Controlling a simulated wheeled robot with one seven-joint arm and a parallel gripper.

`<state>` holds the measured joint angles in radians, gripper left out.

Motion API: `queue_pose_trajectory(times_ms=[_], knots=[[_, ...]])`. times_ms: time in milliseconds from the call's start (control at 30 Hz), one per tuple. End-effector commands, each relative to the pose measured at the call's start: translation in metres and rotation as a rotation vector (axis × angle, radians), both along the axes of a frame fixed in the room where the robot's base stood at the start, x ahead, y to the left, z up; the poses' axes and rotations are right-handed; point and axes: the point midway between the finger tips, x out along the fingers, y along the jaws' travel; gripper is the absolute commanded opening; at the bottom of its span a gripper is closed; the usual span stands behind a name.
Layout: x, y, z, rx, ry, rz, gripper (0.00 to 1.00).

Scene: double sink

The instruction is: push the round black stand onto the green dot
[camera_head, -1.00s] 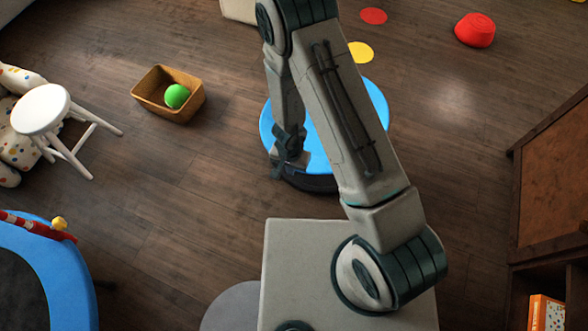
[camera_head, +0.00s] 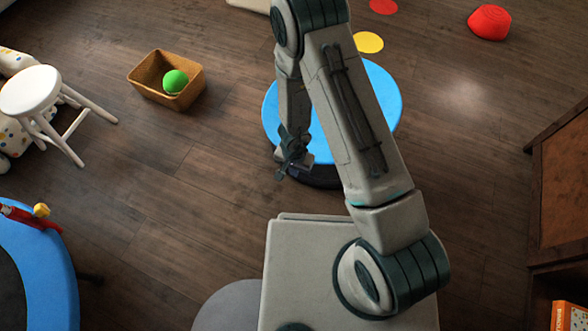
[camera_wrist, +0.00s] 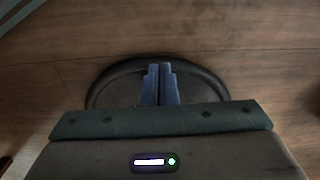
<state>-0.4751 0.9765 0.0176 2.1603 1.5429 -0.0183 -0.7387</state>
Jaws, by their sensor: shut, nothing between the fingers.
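A dark round base, which looks like the black stand (camera_head: 322,180), shows under the front edge of a blue disc (camera_head: 374,100) on the floor. My forearm hides part of both. My gripper (camera_head: 281,174) is at the disc's front left edge, beside the dark base; I cannot tell whether they touch. In the wrist view, a thin black ring (camera_wrist: 96,92) curves around my shut, empty fingers (camera_wrist: 160,72). Wooden floor shows beyond it, and my wrist housing hides its near side. No green dot shows in either view.
A yellow dot (camera_head: 369,42) and a red dot (camera_head: 383,6) lie beyond the disc. A basket (camera_head: 145,88) with a green ball and a white stool (camera_head: 30,90) stand left. A blue-rimmed trampoline (camera_head: 62,265) is at lower left, a cabinet (camera_head: 565,180) at right.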

Motion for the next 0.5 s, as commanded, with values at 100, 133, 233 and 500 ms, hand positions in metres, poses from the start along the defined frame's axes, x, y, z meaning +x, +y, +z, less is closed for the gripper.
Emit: queue_pose_trajectory(times_ms=[100,133,233,500], knots=[[0.01,-0.004,0.01,-0.002,0.0,-0.004,0.0],[0.013,-0.005,0.01,-0.001,-0.001,-0.004,0.0],[0.02,-0.006,0.01,0.0,-0.001,-0.002,0.0],[0.032,-0.011,0.007,0.0,-0.001,-0.001,0.0]])
